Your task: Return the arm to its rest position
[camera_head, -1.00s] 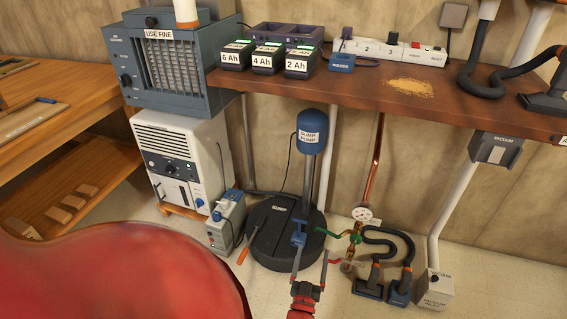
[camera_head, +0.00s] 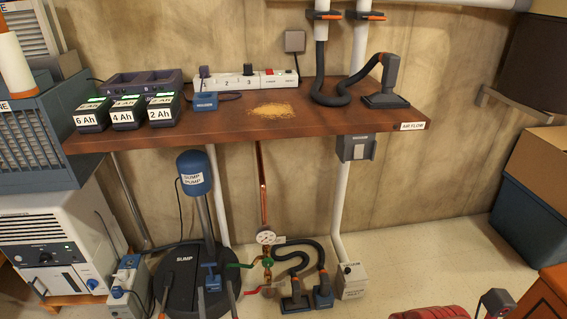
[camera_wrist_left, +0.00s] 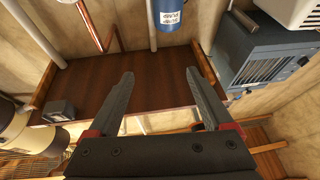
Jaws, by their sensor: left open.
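My left gripper (camera_head: 217,303) shows at the bottom edge of the head view, in front of the black sump lid (camera_head: 183,258). Only the ends of its two grey fingers show there. In the left wrist view, my left gripper (camera_wrist_left: 160,100) has its two fingers wide apart, with nothing between them. The rest of the left arm is out of the head view. My right gripper does not show.
A wooden bench (camera_head: 350,125) carries battery packs (camera_head: 125,112), a power strip (camera_head: 240,82), a sawdust pile (camera_head: 272,110) and a vacuum hose. Below stand the sump pump (camera_head: 194,172), a pressure gauge (camera_head: 265,237) and a vacuum inlet box (camera_head: 351,281).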

